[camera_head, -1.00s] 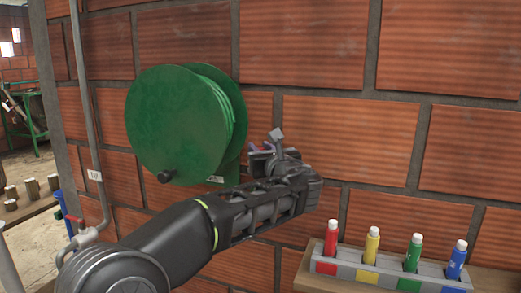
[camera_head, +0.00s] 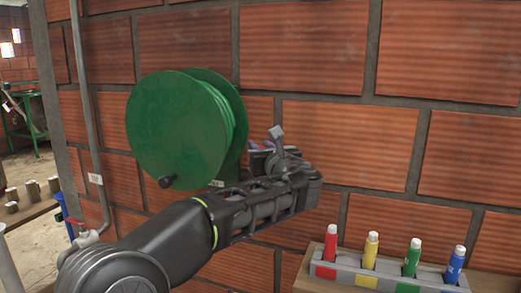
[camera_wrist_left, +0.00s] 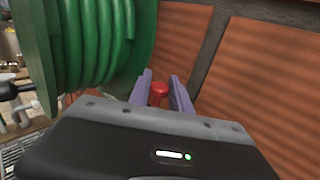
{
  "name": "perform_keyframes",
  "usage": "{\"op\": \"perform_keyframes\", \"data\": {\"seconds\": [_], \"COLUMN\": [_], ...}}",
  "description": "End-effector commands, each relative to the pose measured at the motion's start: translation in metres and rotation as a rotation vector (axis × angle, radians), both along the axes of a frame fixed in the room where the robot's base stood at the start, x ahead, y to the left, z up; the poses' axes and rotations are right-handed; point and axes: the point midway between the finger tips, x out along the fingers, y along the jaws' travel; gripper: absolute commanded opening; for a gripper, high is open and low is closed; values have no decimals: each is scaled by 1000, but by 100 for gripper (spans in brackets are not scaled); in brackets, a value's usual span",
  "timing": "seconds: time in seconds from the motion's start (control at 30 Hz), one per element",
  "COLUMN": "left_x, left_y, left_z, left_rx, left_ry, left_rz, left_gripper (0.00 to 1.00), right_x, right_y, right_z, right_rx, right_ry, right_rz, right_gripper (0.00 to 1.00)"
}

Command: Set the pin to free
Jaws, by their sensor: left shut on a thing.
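The green hose reel (camera_head: 172,130) is mounted on the brick wall, and its coiled hose (camera_wrist_left: 105,40) fills the upper left of the left wrist view. A small red knob (camera_wrist_left: 159,88), which I take to be the pin, shows between the purple fingers of my left gripper (camera_wrist_left: 160,92). The gripper is shut on it, just right of the reel. My right gripper is not in view.
A black crank knob (camera_head: 166,181) sticks out from the reel's front. A shelf at lower right holds a rack (camera_head: 345,272) of coloured tubes. A grey pipe (camera_head: 85,90) with a red-handled valve (camera_head: 76,222) runs down the left. The wall right of the gripper is bare.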

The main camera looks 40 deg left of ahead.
Motion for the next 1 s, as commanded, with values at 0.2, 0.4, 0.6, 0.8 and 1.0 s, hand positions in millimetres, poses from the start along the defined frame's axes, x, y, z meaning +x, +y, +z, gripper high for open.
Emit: {"op": "perform_keyframes", "data": {"seconds": [0.2, 0.4, 0.6, 0.8, 1.0], "left_x": [0, 0, 0, 0, -4], "left_y": [0, 0, 0, 0, -7], "left_z": [12, 14, 12, 11, 9], "left_rx": [3, 3, 1, 1, 0], "left_ry": [-3, -6, -3, -2, -1], "left_rz": [-1, -1, -1, 0, -3], "left_gripper": [0, 30, 46, 47, 47], "right_x": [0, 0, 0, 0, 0], "right_y": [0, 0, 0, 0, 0], "right_z": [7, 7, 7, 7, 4], "right_rx": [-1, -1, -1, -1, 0], "right_ry": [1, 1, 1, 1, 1], "right_rz": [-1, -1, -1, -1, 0], "right_gripper": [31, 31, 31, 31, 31]}}
